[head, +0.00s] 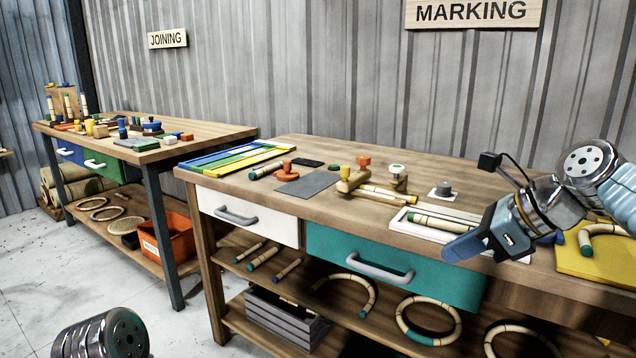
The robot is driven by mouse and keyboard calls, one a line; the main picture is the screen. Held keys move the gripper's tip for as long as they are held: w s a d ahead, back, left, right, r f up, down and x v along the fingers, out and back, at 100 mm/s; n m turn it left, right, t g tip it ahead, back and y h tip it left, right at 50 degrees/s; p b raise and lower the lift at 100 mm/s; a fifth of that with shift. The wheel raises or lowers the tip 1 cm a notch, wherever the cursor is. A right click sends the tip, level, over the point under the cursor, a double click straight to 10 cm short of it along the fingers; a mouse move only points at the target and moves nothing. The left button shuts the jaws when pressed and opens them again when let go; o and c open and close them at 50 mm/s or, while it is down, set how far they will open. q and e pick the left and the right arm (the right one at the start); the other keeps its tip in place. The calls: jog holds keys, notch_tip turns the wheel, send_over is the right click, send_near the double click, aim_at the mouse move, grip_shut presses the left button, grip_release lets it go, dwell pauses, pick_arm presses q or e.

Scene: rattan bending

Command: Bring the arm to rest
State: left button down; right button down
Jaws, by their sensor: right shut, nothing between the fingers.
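My right arm comes in from the right, and my right gripper (460,248) is shut with nothing in it. It appears over the front edge of the marking workbench (345,205), in front of the white tray (405,225) that holds a rattan pole (446,222). The gripper hides part of the tray's right end. I cannot tell its exact height above the bench. Of my left arm only a metal link shows at the bottom left; its gripper is out of view.
A yellow board (600,262) with a bent rattan piece (597,232) lies on the right. The teal drawer (440,276) and white drawer (232,208) are shut. Clear floor (120,290) lies left.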

jog(key=w+a+f+n+g+h, duration=0.1)
jog(key=w+f+n, duration=0.15)
jog(key=f, duration=0.65)
jog(key=w+a+f+n, duration=0.15)
jog(key=w+f, duration=0.25)
jog(key=f, duration=0.5)
jog(key=s+a+f+n+g+h, duration=0.2)
jog(key=f+n, duration=0.5)
jog(key=f, duration=1.3)
jog(key=s+a+f+n+g, duration=0.1)
jog(key=s+a+f+n, duration=0.2)
jog(key=s+f+n, duration=0.3)
jog(key=s+a+f+n, duration=0.4)
jog(key=s+f+n, duration=0.2)
jog(key=s+f, duration=0.8)
jog(key=shift+s+g, duration=0.25)
jog(key=shift+g, duration=0.15)
